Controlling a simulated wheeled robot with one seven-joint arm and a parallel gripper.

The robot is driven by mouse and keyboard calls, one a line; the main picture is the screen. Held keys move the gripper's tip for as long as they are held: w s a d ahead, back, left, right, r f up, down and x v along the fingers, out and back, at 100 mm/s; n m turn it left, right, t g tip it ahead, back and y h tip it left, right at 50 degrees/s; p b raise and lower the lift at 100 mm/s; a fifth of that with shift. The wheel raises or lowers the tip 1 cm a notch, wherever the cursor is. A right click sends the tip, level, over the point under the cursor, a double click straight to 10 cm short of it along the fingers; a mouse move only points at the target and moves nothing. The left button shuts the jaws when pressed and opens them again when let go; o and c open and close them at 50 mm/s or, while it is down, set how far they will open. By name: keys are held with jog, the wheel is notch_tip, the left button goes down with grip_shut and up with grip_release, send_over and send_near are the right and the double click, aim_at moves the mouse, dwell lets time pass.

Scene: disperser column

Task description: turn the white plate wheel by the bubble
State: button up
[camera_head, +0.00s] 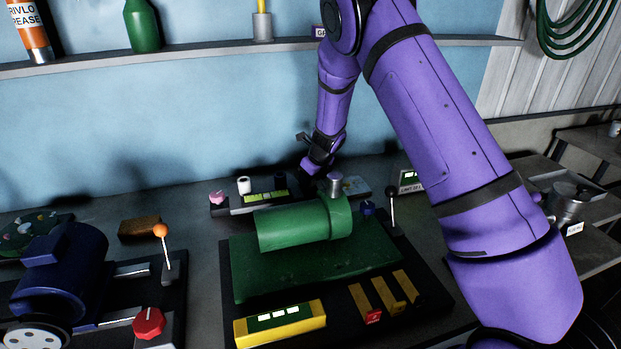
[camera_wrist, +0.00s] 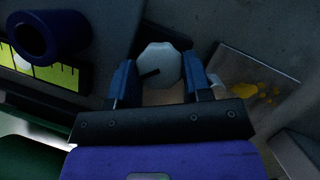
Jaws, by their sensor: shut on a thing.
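The white plate wheel (camera_wrist: 159,64) is a pale faceted knob with a dark line on its face. In the wrist view it sits between the two fingers of my gripper (camera_wrist: 156,80), which are shut on it. In the head view my gripper (camera_head: 313,165) is behind the green cylinder and the wheel is hidden. The yellow-green level strip (camera_wrist: 58,73) with dark tick marks lies left of the wheel; it also shows in the head view (camera_head: 264,197).
A dark blue tube (camera_wrist: 48,36) stands beside the strip. The green cylinder (camera_head: 300,222) lies in front of my gripper. A black-knobbed lever (camera_head: 391,205) stands to the right. A plate with yellow stains (camera_wrist: 255,85) lies right of the wheel. A pink knob (camera_head: 217,198) sits at the left.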

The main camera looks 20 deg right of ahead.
dwell(0.3)
jog(key=o, duration=0.9)
jog(key=shift+o, duration=0.2)
